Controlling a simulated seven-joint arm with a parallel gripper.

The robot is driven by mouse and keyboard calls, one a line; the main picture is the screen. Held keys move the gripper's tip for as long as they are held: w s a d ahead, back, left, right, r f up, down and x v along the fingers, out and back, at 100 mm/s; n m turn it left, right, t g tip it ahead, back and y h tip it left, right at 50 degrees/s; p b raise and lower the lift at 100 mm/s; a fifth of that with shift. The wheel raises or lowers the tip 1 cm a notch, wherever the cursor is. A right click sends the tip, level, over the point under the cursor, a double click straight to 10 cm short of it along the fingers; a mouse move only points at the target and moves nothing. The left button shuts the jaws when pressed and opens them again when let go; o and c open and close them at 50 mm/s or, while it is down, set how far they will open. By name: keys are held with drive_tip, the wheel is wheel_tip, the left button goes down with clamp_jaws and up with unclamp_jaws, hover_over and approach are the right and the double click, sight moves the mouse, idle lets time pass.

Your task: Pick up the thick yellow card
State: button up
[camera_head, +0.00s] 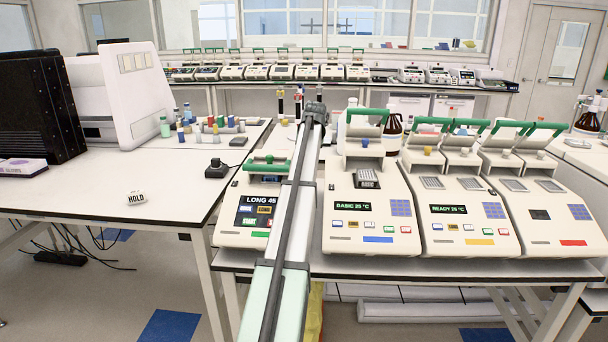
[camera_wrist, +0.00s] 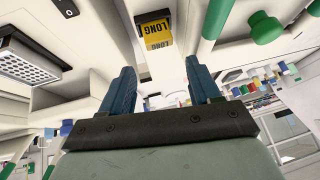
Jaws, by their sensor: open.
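A yellow card (camera_wrist: 155,27) with the word LONG printed in black shows at the top centre of the wrist view. In the head view my arm crosses the cycler reading LONG 45 (camera_head: 260,201); I cannot make out the card or my fingers there.
The cycler reading BASIC 25 °C (camera_head: 352,208) stands close to the right, its green-handled lid raised. Its grey tube block also shows in the wrist view (camera_wrist: 26,62). A green handle (camera_wrist: 217,18) and knob (camera_wrist: 262,20) lie right of the card. The left table (camera_head: 70,196) has clear space.

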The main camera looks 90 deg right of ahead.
drive_tip(key=shift+a+x, duration=0.15)
drive_tip(key=shift+x, duration=2)
drive_tip(key=shift+a+x, duration=0.1)
drive_tip(key=shift+x, duration=2.05)
drive_tip(key=shift+s+f, duration=0.1)
drive_tip(key=shift+f, duration=0.05)
drive_tip(key=shift+c, duration=0.3)
drive_tip(key=c, duration=0.7)
